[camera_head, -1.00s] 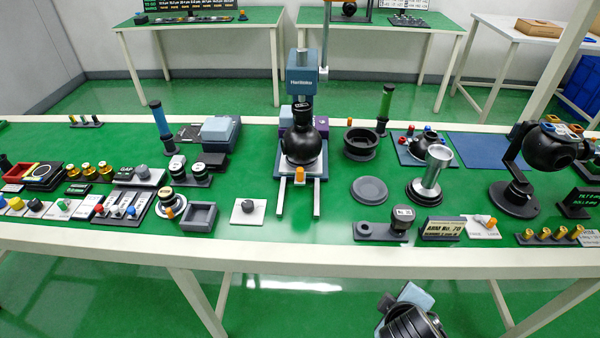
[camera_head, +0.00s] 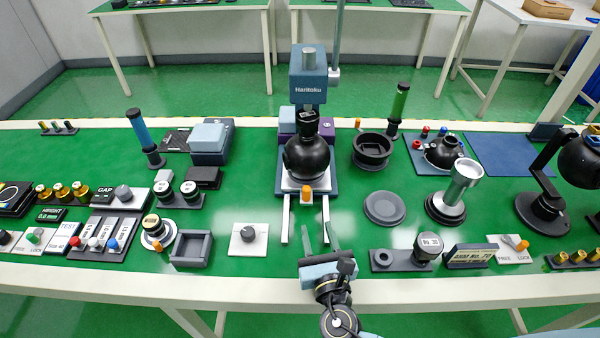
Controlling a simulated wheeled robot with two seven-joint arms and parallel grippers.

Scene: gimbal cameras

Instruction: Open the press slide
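The blue-grey press (camera_head: 309,72) stands at the back middle of the table. Its slide plate (camera_head: 289,187) sits under the press head, with an orange knob (camera_head: 306,191) at the front. A round black gimbal body (camera_head: 308,160) rests on the plate, below the head. Two pale rails (camera_head: 285,220) run from the press toward me. My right gripper (camera_head: 319,238) is over the front of the table, near the ends of the rails and short of the knob. Its two fingers point at the press, apart and with nothing between them. My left gripper is out of view.
Left of the rails are a grey square tray (camera_head: 192,249) and a white plate with a dark knob (camera_head: 248,238). Green table shows around the rails.

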